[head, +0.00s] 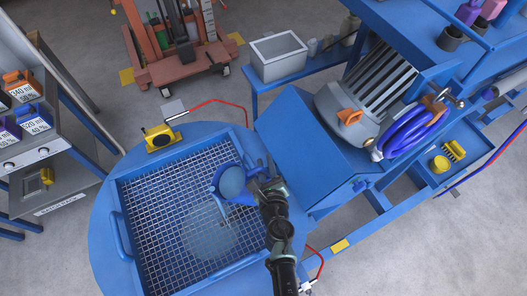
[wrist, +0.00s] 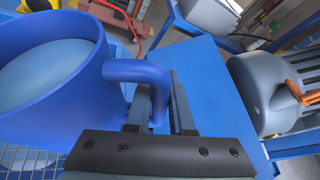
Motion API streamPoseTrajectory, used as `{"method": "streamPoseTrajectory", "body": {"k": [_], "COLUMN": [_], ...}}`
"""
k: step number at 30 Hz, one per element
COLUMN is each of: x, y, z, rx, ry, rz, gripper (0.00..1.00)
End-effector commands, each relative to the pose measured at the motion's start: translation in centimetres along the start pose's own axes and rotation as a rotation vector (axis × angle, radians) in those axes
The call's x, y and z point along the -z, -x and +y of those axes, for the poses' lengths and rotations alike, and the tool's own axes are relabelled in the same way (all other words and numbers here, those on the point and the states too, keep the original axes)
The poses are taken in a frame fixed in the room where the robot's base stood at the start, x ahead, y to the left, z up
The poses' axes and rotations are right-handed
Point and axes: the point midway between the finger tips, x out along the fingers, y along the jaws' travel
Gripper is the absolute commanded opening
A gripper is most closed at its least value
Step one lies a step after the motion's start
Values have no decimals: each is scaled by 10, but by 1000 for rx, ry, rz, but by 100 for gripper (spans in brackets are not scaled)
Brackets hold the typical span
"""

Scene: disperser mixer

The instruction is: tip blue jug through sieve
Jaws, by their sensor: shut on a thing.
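The blue jug (head: 231,182) is held over the square sieve (head: 165,190), right of its middle in the head view. A pale blue-grey content shows inside the jug's round mouth. In the wrist view the jug (wrist: 85,95) fills the left side. My gripper (head: 262,184) is shut on the jug's handle, and its two fingers show in the wrist view (wrist: 160,105) at the handle. The sieve is a wire mesh in a blue frame with side handles. A pale round patch (head: 210,235) shows at the mesh below the jug. I cannot tell how far the jug is tilted.
A yellow box (head: 159,137) sits on the round blue top's back edge. A grey motor housing (head: 345,112) with a coiled blue hose (head: 408,130) stands to the right. A grey bin (head: 279,57) is behind. A shelf (head: 40,145) with labelled jugs stands left.

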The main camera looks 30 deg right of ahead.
Motion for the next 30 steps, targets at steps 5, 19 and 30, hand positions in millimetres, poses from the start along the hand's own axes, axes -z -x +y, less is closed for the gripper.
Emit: {"method": "streamPoseTrajectory", "body": {"k": [5, 19, 30], "x": [-9, -23, -29], "y": [2, 8, 10], "z": [-7, 9, 28], "rx": [71, 206, 292], "ry": [167, 493, 702], "rz": [-5, 1, 7], "gripper": [0, 0, 0]}}
